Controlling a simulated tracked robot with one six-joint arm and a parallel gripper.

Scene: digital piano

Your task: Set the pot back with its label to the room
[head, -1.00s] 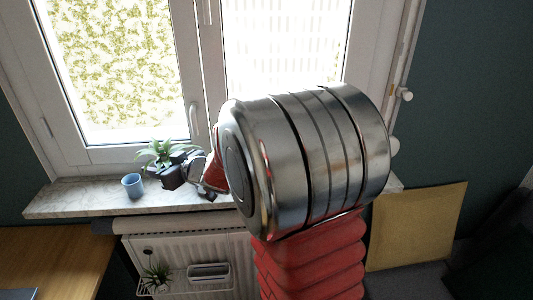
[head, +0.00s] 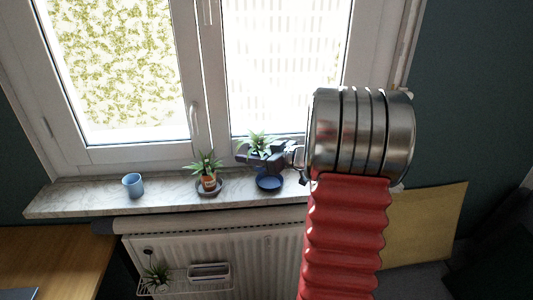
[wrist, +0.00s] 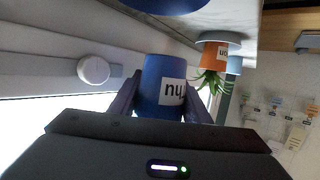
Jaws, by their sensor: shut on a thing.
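My gripper (head: 258,160) is shut on a blue pot (wrist: 163,85) with a green plant (head: 257,141). It holds the pot above a blue saucer (head: 270,184) on the windowsill. In the wrist view, which is upside down, the saucer's edge (wrist: 165,4) shows with a gap between it and the pot's base. The pot's white label (wrist: 173,92), with dark letters, faces partly to my camera and right of the pot's middle, the side away from the window. In the head view the gripper covers much of the pot and its label is not seen.
A light-blue cup (head: 133,186) stands further left on the marble sill (head: 80,198). The window is close behind; a radiator (head: 215,245) and wire shelf are below.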

